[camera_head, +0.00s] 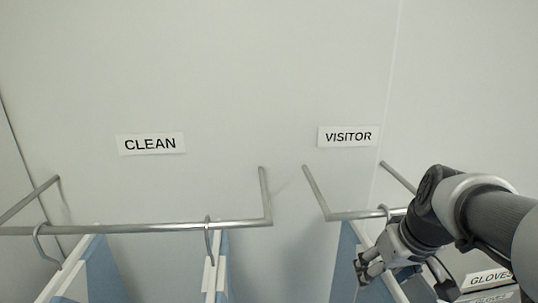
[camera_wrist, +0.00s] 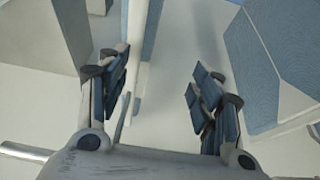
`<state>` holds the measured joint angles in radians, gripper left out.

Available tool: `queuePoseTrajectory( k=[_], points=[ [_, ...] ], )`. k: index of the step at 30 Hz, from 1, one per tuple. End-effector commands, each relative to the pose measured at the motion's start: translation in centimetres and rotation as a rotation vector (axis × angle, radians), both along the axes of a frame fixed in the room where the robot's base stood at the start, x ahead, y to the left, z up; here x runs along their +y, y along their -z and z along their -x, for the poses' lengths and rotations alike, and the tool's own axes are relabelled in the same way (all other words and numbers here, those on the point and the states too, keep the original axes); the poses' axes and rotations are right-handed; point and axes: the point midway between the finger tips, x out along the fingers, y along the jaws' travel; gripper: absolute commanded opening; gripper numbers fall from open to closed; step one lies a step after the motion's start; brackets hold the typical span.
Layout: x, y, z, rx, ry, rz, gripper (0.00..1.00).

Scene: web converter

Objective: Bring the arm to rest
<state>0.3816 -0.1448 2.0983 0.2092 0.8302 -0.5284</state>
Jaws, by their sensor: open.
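My arm (camera_head: 500,218) reaches in from the right edge of the head view, bent down at the wrist. My gripper (camera_head: 368,270) is in front of the visitor rail (camera_head: 350,215), low in the picture, beside a blue and white hanging garment (camera_head: 346,262). Nothing is seen clamped between the fingers.
A clean rail (camera_head: 150,228) at left carries hangers and garments (camera_head: 222,265) under a CLEAN sign (camera_head: 151,143). A VISITOR sign (camera_head: 348,136) is on the wall above the right rail. A gloves box (camera_head: 487,280) is at lower right, close below my arm. The upper area is clear.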

Motion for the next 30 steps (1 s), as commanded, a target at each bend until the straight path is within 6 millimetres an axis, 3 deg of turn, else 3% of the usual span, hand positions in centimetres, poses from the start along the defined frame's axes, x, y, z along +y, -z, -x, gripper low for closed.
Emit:
queuePoseTrajectory(
  k=[3,6,12,17,21,30],
  points=[
    [4.6,-1.5,3.8,-0.025,-0.008,0.008,0.60],
    [7.1,-1.7,6.9,-0.040,-0.001,0.008,0.60],
    [10.0,-1.3,11.7,-0.072,0.016,0.003,0.60],
    [11.2,-0.5,14.8,-0.100,0.026,-0.005,0.60],
    [11.0,3.6,15.2,-0.073,0.035,-0.004,0.60],
    [11.0,10.7,16.3,-0.027,0.035,-0.003,0.60]
  ],
)
